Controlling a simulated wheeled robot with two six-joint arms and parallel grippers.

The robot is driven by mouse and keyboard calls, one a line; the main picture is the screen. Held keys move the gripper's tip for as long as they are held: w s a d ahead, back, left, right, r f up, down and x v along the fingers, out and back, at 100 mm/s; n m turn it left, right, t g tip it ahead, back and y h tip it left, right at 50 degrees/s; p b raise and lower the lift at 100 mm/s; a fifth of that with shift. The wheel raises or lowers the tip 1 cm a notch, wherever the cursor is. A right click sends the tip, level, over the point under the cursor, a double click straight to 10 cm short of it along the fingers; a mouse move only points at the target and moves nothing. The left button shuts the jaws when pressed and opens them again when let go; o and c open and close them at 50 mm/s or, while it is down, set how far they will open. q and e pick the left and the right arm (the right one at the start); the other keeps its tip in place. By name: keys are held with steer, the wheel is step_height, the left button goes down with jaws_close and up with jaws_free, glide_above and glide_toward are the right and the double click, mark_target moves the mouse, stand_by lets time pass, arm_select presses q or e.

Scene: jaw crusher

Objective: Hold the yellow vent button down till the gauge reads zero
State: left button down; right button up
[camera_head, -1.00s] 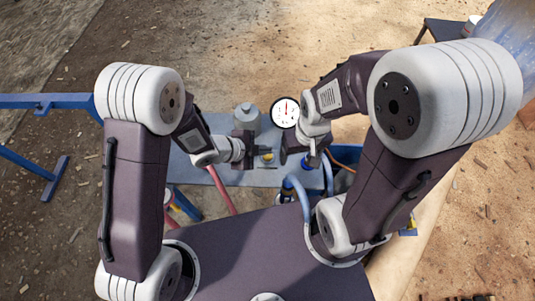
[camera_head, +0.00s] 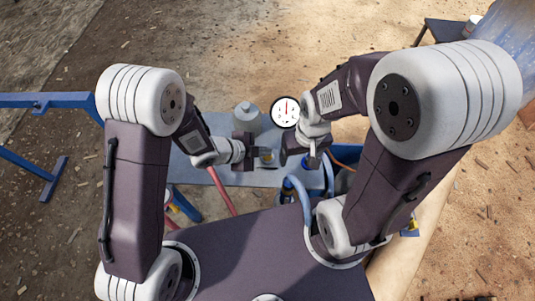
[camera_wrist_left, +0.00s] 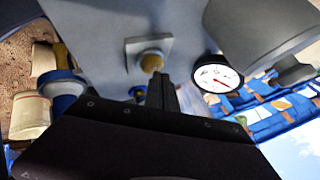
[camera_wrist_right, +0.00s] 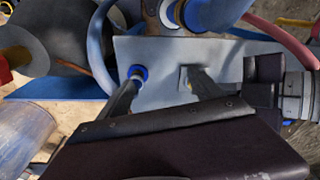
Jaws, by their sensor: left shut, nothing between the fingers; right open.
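The yellow vent button (camera_wrist_left: 151,62) sits on a square pale plate on the grey panel. My left gripper (camera_wrist_left: 162,92) is shut and empty, its fingertips right by the button. I cannot tell whether they touch it or press it in. In the head view my left gripper (camera_head: 258,152) is beside the button (camera_head: 267,156), which is partly hidden. The round white gauge (camera_head: 285,111) stands behind, its red needle pointing roughly up in that view; its numbers are too small to read. The gauge also shows in the left wrist view (camera_wrist_left: 221,78). My right gripper (camera_wrist_right: 165,88) is open, its fingers over the panel.
The grey panel (camera_head: 195,175) carries a grey cylinder (camera_head: 247,115) left of the gauge. A blue-collared fitting (camera_wrist_right: 137,72) is close to a right finger. Blue hoses (camera_head: 297,190) and a red hose (camera_head: 221,188) run near the panel. Blue rails (camera_head: 45,102) stand at left.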

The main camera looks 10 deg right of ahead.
arm_select(q)
steer(key=shift+f+b, duration=0.3)
steer(key=shift+f, duration=0.15)
steer(key=shift+r, duration=0.15)
stand_by(3.0)
steer(key=shift+r+p, duration=0.85)
steer(key=shift+p, duration=0.05)
steer(key=shift+r, duration=0.1)
step_height(320, 180, up, 5)
steer(key=p, duration=0.5)
